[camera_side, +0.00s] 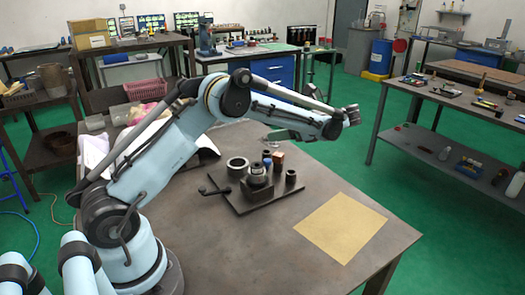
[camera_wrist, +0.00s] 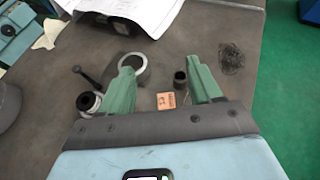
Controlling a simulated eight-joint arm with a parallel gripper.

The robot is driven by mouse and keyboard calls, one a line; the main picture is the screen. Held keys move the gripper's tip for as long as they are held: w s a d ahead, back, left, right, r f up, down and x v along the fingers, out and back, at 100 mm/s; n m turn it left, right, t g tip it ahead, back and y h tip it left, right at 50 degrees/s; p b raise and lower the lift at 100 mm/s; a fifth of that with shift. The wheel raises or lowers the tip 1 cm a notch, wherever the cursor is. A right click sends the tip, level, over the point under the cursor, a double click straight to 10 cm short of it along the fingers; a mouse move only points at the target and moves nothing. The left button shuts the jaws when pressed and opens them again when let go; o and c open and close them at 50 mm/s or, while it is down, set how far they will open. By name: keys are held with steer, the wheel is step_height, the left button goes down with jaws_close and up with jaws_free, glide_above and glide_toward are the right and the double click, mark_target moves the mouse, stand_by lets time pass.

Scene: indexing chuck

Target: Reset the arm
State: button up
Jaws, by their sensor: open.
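My gripper (camera_side: 283,134) is raised above the work table, over the back of the chuck fixture, apart from everything in the side view. In the wrist view its two green fingers (camera_wrist: 163,78) are spread wide, with nothing held between them. The indexing chuck (camera_side: 257,182) stands on a dark base plate (camera_side: 268,203), with a lever handle (camera_side: 212,190) at its left. Around it are a grey ring (camera_side: 237,166), a blue part (camera_side: 267,158), an orange-brown block (camera_side: 278,158) and a dark cylinder (camera_side: 291,176). The block (camera_wrist: 165,100) also shows in the wrist view; the fingers partly cover the fixture area.
A tan square mat (camera_side: 342,227) lies flat at the table's right, bare. White papers (camera_side: 180,130) lie on the table behind my arm. A tool-covered bench (camera_side: 470,98) stands at the right. The table's front middle is clear.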

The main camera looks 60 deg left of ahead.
steer(key=s+d+r+n+t+h, duration=0.4)
steer(key=s+d+r+t+h, duration=0.1)
steer(key=s+d+t, duration=0.15)
steer(key=s+d+f+n+t+h, duration=0.3)
steer(key=s+d+n+t+h, duration=0.3)
steer(key=s+d, duration=0.3)
steer(key=shift+s+d+f+n+t, duration=0.25)
steer(key=shift+d+n+t, duration=0.2)
steer(key=shift+d+n, duration=0.65)
steer(key=shift+d, duration=0.15)
